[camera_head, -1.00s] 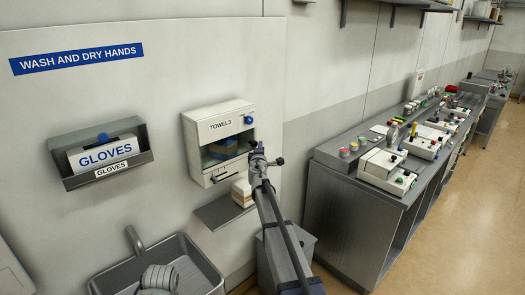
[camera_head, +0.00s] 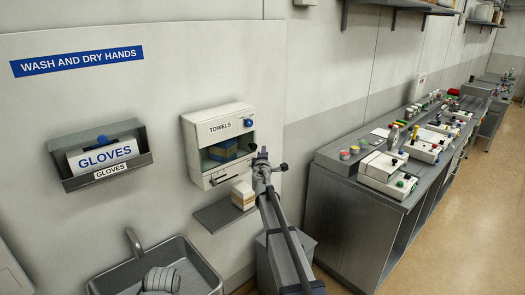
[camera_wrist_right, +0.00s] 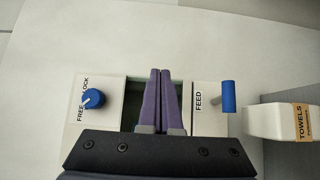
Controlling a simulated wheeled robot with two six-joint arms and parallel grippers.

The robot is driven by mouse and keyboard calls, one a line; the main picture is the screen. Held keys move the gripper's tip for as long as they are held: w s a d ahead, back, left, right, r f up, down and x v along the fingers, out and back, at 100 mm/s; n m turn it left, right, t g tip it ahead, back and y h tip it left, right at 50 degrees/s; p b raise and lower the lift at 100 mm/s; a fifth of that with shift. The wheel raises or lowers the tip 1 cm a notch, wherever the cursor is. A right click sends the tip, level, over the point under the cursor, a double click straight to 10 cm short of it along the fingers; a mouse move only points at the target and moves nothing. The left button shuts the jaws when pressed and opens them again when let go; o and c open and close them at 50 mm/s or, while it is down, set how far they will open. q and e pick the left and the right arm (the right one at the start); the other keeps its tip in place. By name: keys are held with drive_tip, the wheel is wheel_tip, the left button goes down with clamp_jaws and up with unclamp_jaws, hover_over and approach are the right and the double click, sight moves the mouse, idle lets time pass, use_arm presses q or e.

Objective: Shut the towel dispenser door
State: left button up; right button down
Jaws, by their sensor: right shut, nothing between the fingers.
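The white towel dispenser (camera_head: 202,152) is on the wall, marked TOWELS, with a blue knob (camera_head: 249,122) at its upper right. In the right wrist view the shut purple fingers (camera_wrist_right: 160,90) overlap the dark opening (camera_wrist_right: 134,95), between the FREE/LOCK knob (camera_wrist_right: 93,98) and the FEED panel with a blue lever (camera_wrist_right: 228,96). Contact is unclear.
A small TOWELS box (camera_head: 242,195) stands on a grey shelf (camera_head: 215,216) below the dispenser. A glove holder (camera_head: 105,160) is to the left, a sink (camera_head: 205,282) below. A grey cabinet (camera_head: 345,225) with devices on top stands to the right.

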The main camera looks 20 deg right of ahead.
use_arm(q)
drive_tip(key=shift+d, duration=0.25)
use_arm(e)
drive_tip(key=s+d, duration=0.4)
drive_tip(key=s, duration=0.6)
drive_tip(key=shift+s, duration=0.25)
drive_tip(key=s+a+f+m+g+y+b, duration=0.25)
drive_tip(key=s+a+f+m+g, duration=0.75)
drive_tip(key=s+a+f, duration=1)
use_arm(q)
wheel_tip(320, 180, down, 4)
drive_tip(key=shift+r+b, duration=0.15)
drive_tip(key=shift+b, duration=0.45)
use_arm(e)
drive_tip(key=s+a+f+g+y, duration=0.2)
drive_tip(key=s+a+g, duration=0.1)
drive_tip(key=s+a, duration=0.5)
drive_tip(key=s+a+f+g+y, duration=0.1)
drive_tip(key=s+a+f+g, duration=0.2)
drive_tip(key=s+a, duration=0.5)
drive_tip(key=shift+s+a+f+n+g+y, duration=0.25)
drive_tip(key=shift+s+f+n+g+y, duration=0.1)
drive_tip(key=shift+s, duration=0.7)
